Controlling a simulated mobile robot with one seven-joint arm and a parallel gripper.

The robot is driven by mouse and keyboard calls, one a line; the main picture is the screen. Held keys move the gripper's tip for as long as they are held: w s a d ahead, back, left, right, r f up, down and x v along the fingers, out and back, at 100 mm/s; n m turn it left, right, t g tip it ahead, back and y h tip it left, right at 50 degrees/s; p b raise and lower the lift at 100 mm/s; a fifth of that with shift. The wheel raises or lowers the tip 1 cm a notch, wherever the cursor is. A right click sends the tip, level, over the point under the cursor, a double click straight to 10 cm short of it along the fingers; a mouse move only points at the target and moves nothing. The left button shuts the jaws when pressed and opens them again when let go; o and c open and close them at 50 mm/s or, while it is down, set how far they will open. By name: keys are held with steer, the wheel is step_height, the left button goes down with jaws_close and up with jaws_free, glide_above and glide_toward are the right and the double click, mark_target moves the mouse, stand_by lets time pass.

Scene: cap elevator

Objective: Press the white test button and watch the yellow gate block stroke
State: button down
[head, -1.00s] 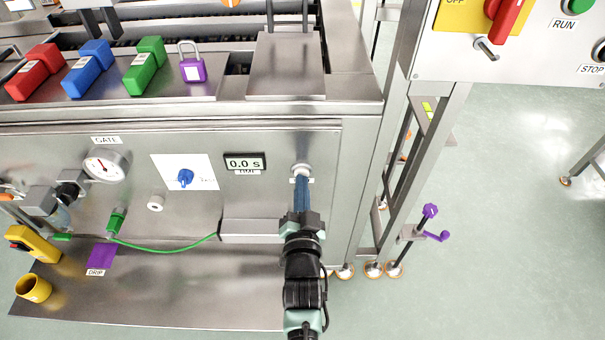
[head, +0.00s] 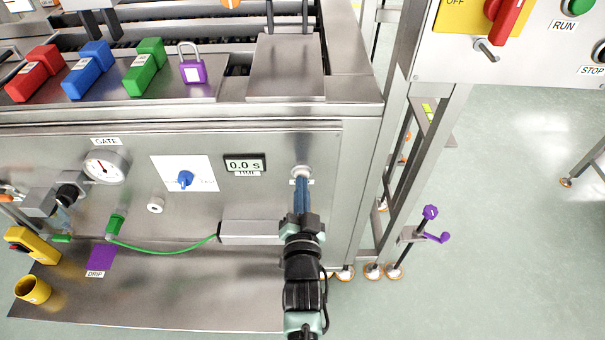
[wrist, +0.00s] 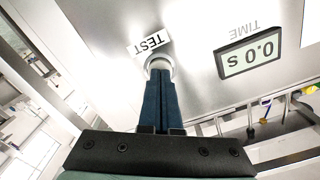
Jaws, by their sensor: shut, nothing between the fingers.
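The white test button (head: 301,171) is on the steel front panel, below the top right corner of the cabinet. My gripper (head: 301,180) is shut and empty, with its blue fingers pointing at the button. In the wrist view the closed fingertips (wrist: 159,73) overlap the white button ring (wrist: 158,62) beside the TEST label (wrist: 150,43). They look at or very near its face; I cannot tell whether it is pressed in. A yellow block (head: 34,246) sits at the far left; I cannot tell if it is the gate block.
The time display (head: 245,163) reads 0.0 s. A blue knob (head: 185,179) and the GATE gauge (head: 106,166) are further left. Red, blue and green blocks and a purple padlock (head: 193,68) stand on the ledge above. A steel frame post (head: 424,170) stands to the right.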

steer(key=shift+s+p, duration=1.05)
steer(key=shift+s, duration=1.3)
steer(key=w+r+n+t, duration=0.1)
steer(key=w+r+t, duration=0.1)
steer(key=r, duration=1.5)
steer(key=w+r+n+t, duration=0.2)
steer(key=r, duration=1.4)
steer(key=s+r+n+t, duration=0.1)
steer(key=s+r+t, duration=0.1)
steer(key=s+r, duration=0.55)
steer(key=s+r+n+t, duration=0.15)
steer(key=s+r, duration=0.35)
steer(key=r, duration=0.6)
steer(key=s+r+n+t, duration=0.1)
steer(key=s+r+t, duration=0.1)
steer(key=s+r, duration=0.55)
step_height(320, 180, up, 14)
steer(key=w+p, duration=0.2)
steer(key=p, duration=1.1)
steer(key=shift+w+a, duration=0.15)
steer(key=shift+w, duration=0.1)
steer(key=shift+m, duration=0.25)
